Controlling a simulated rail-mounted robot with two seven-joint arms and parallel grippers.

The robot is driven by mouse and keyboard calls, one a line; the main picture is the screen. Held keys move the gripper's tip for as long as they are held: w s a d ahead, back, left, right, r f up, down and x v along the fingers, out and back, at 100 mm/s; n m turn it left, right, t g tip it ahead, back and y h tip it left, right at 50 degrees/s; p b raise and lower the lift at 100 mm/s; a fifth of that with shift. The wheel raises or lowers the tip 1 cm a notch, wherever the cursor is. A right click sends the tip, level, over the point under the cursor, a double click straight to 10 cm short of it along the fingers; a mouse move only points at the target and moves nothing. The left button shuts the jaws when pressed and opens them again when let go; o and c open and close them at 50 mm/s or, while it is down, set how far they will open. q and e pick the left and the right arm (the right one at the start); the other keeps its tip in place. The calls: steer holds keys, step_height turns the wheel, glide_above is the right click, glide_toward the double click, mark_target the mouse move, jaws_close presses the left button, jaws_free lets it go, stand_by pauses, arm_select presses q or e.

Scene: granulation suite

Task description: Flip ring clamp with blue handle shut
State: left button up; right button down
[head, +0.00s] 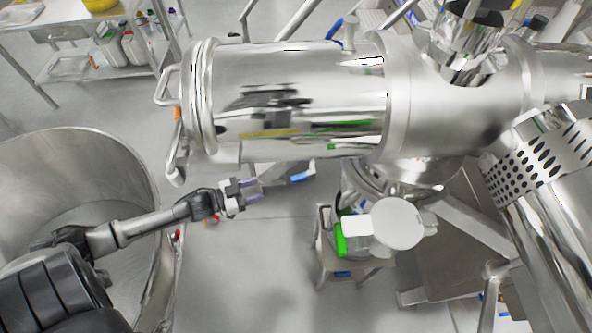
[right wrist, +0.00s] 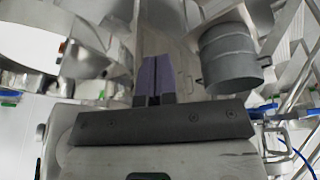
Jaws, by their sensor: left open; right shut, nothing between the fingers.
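A blue handle (head: 301,177) on a metal lever shows under the large polished steel cylinder (head: 300,100) in the head view. The ring clamp that it belongs to is mostly hidden by the cylinder, and I cannot tell how far it stands open. My left gripper (head: 257,189) is open with its pale purple fingers pointing right, a little left of the blue handle and apart from it. Nothing is between its fingers. My right gripper (right wrist: 153,72) shows only in the right wrist view, shut and empty, its purple fingers together.
A large open steel drum (head: 75,170) stands at the left under my left arm. A small stand (head: 340,262) with a green-sided device is right of the handle. A perforated steel cylinder (head: 540,160) is at the right. A grey pot (right wrist: 228,60) shows in the right wrist view.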

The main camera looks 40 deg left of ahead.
mark_target(298, 176)
arm_select(q)
steer(key=shift+n+h, duration=0.3)
steer(key=shift+h, duration=0.5)
steer(key=x, duration=0.4)
steer(key=r+p+x, duration=0.1)
steer(key=x, duration=0.3)
steer(key=d+r+x, duration=0.1)
steer(key=x, duration=0.3)
steer(key=shift+s+d+r, duration=0.1)
steer(key=shift+d+r, duration=0.1)
steer(key=shift+x, duration=0.8)
jaws_close()
